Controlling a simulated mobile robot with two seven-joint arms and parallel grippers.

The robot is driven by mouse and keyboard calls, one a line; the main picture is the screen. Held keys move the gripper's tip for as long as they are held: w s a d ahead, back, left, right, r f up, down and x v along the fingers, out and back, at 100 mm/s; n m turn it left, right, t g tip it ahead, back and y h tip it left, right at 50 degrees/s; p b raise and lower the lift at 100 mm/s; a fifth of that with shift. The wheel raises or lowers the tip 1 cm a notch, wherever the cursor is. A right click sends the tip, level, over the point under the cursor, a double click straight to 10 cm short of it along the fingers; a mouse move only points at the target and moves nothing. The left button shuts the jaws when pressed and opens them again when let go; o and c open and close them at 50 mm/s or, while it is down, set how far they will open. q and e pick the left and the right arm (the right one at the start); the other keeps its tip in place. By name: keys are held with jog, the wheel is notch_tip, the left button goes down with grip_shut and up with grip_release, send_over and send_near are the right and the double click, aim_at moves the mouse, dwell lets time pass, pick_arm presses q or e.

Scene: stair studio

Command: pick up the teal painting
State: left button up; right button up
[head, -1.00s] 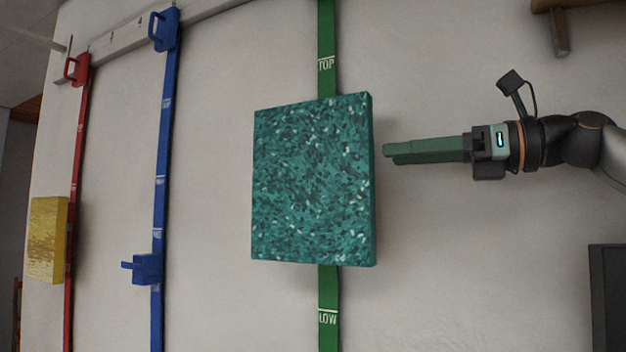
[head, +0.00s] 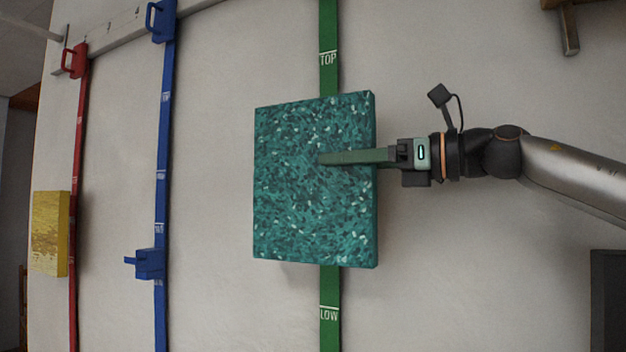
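The teal painting (head: 300,215) is a thick speckled block hanging upright in front of the green strap (head: 329,300) on the wall, between its TOP and LOW marks. My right gripper (head: 322,159) comes in from the right, with a finger lying across the painting's front face, past its right edge. I see only one finger; the other is hidden, perhaps behind the painting. I cannot tell whether the fingers touch it or how far apart they are. My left gripper is not in view.
A blue strap (head: 161,205) with a blue bracket (head: 149,264) and a red strap (head: 76,190) hang to the left. A yellow painting (head: 49,234) is at the red strap. A dark panel (head: 608,300) stands lower right.

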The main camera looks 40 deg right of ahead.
grip_shut()
dwell(0.4)
dwell(0.9)
